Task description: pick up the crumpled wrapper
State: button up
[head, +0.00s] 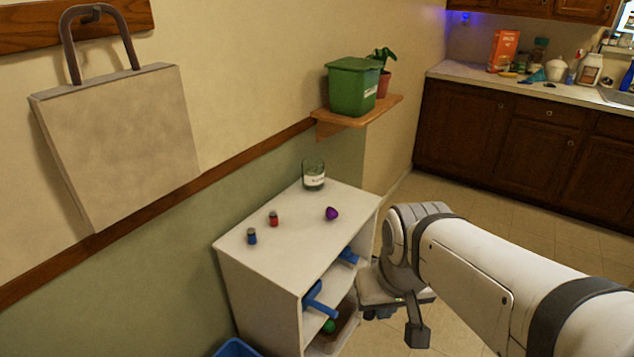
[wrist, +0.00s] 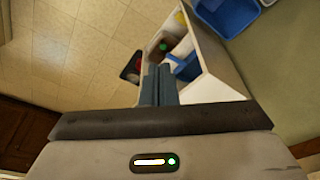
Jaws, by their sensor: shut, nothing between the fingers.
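I cannot make out a crumpled wrapper with certainty in either view. In the wrist view my gripper (wrist: 158,74) is shut with nothing between its fingers. It points towards the white shelf unit, whose open side shows beyond the fingertips. In the head view my arm reaches in from the lower right, and its end is beside the right side of the white shelf unit (head: 290,240); the fingers cannot be made out there.
On the unit's top stand a glass jar (head: 313,176), a purple object (head: 331,213), a red bottle (head: 273,218) and a blue bottle (head: 252,236). A green bin (head: 352,86) and a potted plant (head: 383,75) stand on a wall shelf. Floor before the cabinets is clear.

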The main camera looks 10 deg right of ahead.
aim_at(331, 213)
jog(key=z, duration=2.1)
jog(key=i, duration=1.8)
jog(key=u, duration=3.15)
jog(key=i, duration=0.9)
